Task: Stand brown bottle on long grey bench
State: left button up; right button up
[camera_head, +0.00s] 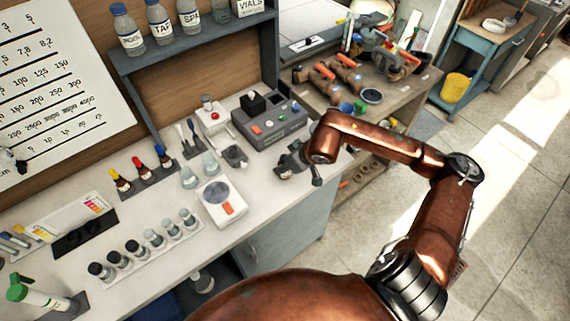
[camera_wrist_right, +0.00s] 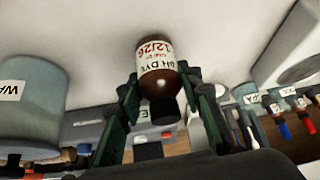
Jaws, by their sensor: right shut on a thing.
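The brown bottle (camera_wrist_right: 157,70), with a white label and a dark cap, sits between the green-sided fingers of my right gripper (camera_wrist_right: 160,102) in the right wrist view. That view is upside down, and the bottle's cap points the same way as the caps of other bottles there. In the head view my right gripper (camera_head: 292,163) is over the right end of the long grey bench (camera_head: 160,273), near its front edge. The bottle is hard to make out there. I cannot tell whether its base touches the bench. My left gripper is not in view.
A grey control box (camera_head: 270,124) and a white scale (camera_head: 222,202) stand near the gripper. Dropper bottles (camera_head: 141,170) and a row of capped jars (camera_head: 155,239) are farther left. A cluttered side table (camera_head: 425,86) stands to the right. A shelf (camera_head: 190,42) overhangs the back.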

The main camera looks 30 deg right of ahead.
jog(key=o, duration=0.8)
jog(key=shift+f, duration=0.1)
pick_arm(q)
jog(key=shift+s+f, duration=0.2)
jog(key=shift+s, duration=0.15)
pick_arm(e)
jog(key=o, duration=0.4)
jog(key=shift+o, duration=0.2)
jog(key=shift+r, duration=0.25)
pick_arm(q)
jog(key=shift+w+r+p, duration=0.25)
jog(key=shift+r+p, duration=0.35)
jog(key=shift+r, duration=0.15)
pick_arm(e)
jog(key=v, duration=1.2)
